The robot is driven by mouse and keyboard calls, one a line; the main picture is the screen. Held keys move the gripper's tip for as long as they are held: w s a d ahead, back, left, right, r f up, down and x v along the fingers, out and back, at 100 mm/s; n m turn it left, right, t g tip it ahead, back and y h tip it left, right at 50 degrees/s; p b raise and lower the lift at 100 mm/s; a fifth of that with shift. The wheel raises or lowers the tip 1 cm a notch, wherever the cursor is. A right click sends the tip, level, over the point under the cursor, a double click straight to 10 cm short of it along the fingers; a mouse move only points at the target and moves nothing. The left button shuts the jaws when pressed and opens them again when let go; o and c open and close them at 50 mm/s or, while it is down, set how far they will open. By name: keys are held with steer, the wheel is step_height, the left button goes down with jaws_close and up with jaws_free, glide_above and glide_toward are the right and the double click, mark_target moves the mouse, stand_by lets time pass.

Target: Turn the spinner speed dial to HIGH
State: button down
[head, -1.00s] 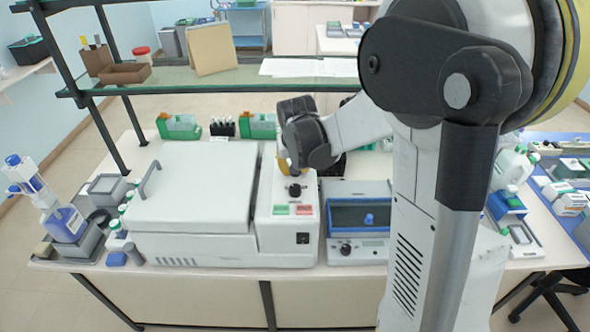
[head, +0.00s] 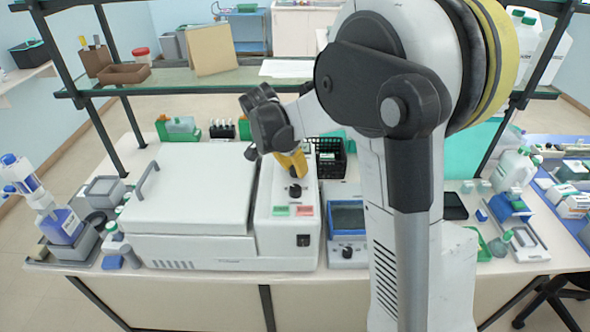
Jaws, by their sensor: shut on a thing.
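The spinner (head: 190,198) is a large white lidded machine on the bench, with a control panel (head: 277,232) on its right side. A black dial (head: 295,190) shows on the panel above a green and a red button. My gripper (head: 297,172) has yellow fingers and comes down at a slant onto the panel, just behind that visible dial. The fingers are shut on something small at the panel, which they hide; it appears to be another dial. The pointer and speed marks are too small to read, and I cannot tell which dial is the speed dial.
A black basket (head: 330,160) and green racks stand behind. Blue bottles (head: 62,225) are at the left. A glass shelf (head: 225,78) spans above the bench. My arm covers the bench's right middle.

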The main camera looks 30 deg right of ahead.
steer(key=shift+m+g, duration=0.4)
steer(key=shift+m, duration=0.4)
steer(key=c, duration=1.1)
jaws_free()
steer(key=v, duration=1.2)
